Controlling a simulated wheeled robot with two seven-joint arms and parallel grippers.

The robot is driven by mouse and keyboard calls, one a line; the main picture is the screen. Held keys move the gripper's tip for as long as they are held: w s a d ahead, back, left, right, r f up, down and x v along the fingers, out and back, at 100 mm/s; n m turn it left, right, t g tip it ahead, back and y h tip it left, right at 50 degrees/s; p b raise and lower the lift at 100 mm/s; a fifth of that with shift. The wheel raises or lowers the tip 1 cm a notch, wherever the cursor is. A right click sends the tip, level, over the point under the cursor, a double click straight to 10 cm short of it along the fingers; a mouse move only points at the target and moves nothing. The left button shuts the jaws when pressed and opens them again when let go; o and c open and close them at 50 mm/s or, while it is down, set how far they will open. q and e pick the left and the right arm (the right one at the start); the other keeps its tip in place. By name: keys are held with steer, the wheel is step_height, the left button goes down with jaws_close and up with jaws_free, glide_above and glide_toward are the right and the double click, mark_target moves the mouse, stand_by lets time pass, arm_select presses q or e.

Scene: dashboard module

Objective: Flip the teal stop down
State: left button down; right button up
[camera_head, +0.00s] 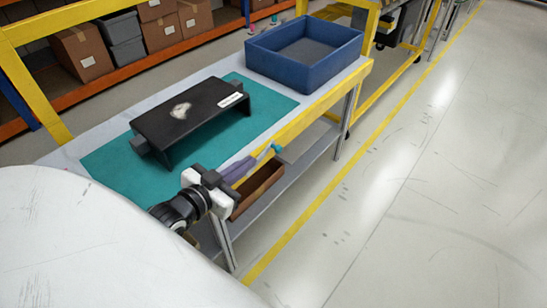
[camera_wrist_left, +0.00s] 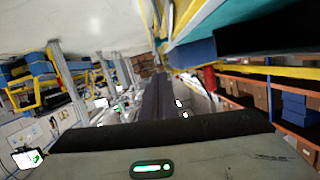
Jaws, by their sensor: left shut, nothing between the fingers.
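A small teal piece (camera_head: 276,148), which looks like the teal stop, shows at the front edge of the workbench in the head view. It sits just beyond the fingertips of my left gripper (camera_head: 250,161); I cannot tell whether they touch. Its exact pose is too small to tell. My left gripper is shut and empty, with its long fingers pointing along the bench's front edge. In the left wrist view the shut fingers (camera_wrist_left: 157,85) run up the middle, and I cannot make out the stop there. My right gripper is not in view.
A black dashboard module (camera_head: 190,112) stands on a teal mat (camera_head: 105,160) on the bench. A blue bin (camera_head: 350,55) sits at the bench's far end. A brown tray (camera_head: 262,187) is below the front edge. Clear floor (camera_head: 430,200) lies to the right.

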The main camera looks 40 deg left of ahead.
arm_select(q)
steer(key=f+b+x, duration=0.1)
steer(key=f+x, duration=0.1)
steer(key=x, duration=1)
steer(key=shift+f+b, duration=0.3)
